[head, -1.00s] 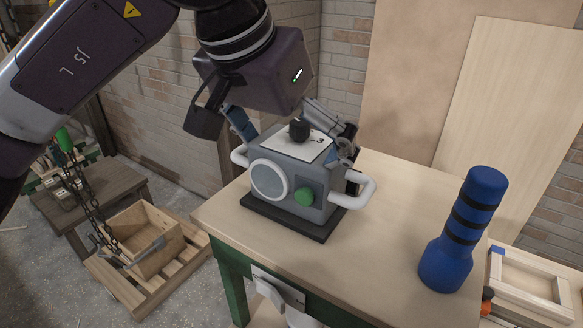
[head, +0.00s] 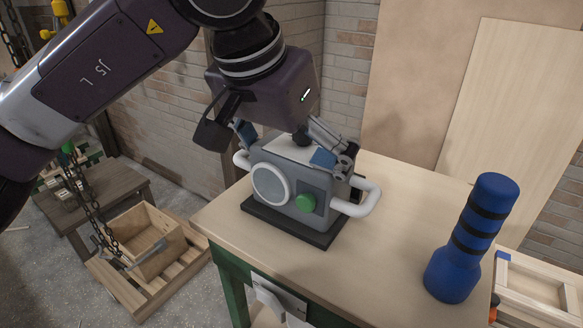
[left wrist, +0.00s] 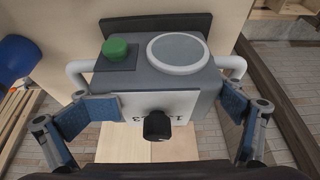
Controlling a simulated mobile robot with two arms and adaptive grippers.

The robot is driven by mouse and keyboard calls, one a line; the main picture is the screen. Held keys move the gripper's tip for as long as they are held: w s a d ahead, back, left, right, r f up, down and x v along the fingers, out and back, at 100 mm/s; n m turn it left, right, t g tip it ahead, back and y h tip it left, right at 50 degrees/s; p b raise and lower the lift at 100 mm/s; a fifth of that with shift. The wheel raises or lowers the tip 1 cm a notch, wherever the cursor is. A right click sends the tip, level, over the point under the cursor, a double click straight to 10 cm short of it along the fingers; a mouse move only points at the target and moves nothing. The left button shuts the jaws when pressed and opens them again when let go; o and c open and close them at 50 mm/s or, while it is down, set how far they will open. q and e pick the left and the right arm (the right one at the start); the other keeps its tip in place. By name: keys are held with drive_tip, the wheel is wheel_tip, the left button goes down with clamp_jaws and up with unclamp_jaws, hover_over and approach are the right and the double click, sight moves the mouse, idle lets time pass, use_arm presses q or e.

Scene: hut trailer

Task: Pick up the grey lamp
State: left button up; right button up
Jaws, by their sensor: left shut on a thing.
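The grey lamp (head: 292,183) is a boxy body with a round white-rimmed lens, a green button, white side handles and a black knob on its pale top. It stands upright on a dark flat base (head: 290,222) on the table. It also shows in the left wrist view (left wrist: 185,78). My left gripper (head: 289,146) comes from above, with its blue-padded fingers on either side of the lamp's upper body, shut on it. In the left wrist view my left gripper (left wrist: 163,112) has the pale top and knob between its fingers. My right gripper is not in view.
The wooden table (head: 385,235) has clear room right of the lamp. A blue bottle-shaped object (head: 470,238) with black bands stands near its right side. A wooden crate (head: 140,240) lies lower left. A brick wall and leaning boards are behind.

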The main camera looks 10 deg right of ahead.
use_arm(q)
drive_tip(key=shift+s+f, duration=0.25)
drive_tip(key=shift+f, duration=0.65)
drive_tip(key=r, duration=0.2)
drive_tip(key=w+d+r, duration=0.1)
drive_tip(key=r, duration=0.1)
clamp_jaws()
wheel_tip(320, 180, up, 15)
drive_tip(key=p, duration=0.1)
drive_tip(key=shift+r, duration=0.15)
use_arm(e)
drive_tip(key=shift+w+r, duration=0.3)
use_arm(q)
drive_tip(key=o, duration=0.8)
unclamp_jaws()
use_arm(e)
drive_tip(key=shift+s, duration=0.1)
use_arm(q)
drive_tip(key=shift+r, duration=0.1)
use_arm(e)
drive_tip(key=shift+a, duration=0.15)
